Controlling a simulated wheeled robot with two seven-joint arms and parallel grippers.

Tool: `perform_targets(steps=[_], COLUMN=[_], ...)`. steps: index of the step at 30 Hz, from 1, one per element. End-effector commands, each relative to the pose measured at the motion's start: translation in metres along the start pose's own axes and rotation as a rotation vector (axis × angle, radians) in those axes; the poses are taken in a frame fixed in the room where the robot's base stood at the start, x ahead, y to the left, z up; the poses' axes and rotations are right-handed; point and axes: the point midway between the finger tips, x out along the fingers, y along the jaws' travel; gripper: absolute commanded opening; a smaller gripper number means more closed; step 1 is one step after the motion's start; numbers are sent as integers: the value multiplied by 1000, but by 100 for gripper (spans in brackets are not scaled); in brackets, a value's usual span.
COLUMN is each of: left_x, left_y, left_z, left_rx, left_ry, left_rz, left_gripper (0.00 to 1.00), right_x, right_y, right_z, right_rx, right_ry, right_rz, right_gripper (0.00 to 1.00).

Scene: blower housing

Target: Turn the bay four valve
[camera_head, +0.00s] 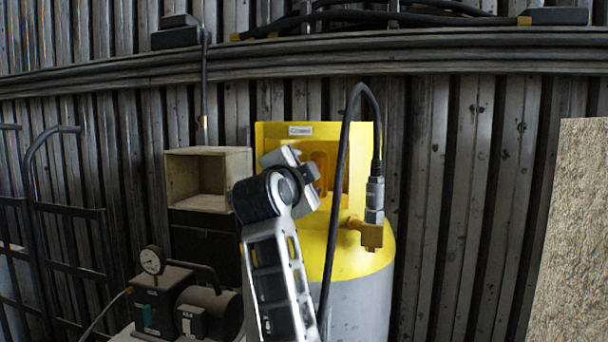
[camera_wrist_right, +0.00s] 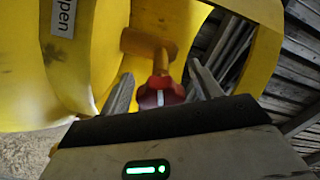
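A tank (camera_head: 350,265) with a yellow top and a grey lower body stands against the wall in the head view. In the right wrist view a red valve knob (camera_wrist_right: 161,93) sits on a yellow-brown stem (camera_wrist_right: 150,45) inside the tank's yellow collar (camera_wrist_right: 70,75). My right gripper (camera_wrist_right: 163,80) is open, with one finger on each side of the knob and visible gaps between. In the head view my right arm stands before the tank and hides the knob. My left gripper is not in view.
A black hose runs down to a brass fitting (camera_head: 371,234) on the tank's right, passing close to my arm. An open wooden box (camera_head: 208,178) and a pump with a gauge (camera_head: 152,260) stand at left. A rough board (camera_head: 570,240) stands at right.

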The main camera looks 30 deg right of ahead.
Motion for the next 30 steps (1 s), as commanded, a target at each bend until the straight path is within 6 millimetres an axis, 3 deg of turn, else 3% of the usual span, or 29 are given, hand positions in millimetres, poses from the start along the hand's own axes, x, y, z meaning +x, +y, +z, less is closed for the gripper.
perform_targets(steps=[8,21,30], left_x=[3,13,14], left_y=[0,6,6], left_z=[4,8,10], left_rx=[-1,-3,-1], left_ry=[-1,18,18], left_rz=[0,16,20], left_gripper=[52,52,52], right_x=[-13,-114,-155], right_y=[0,2,0], right_z=[0,2,1], right_rx=[3,4,1], right_ry=[1,-4,-2], right_rz=[-3,-2,-1], right_gripper=[63,63,63])
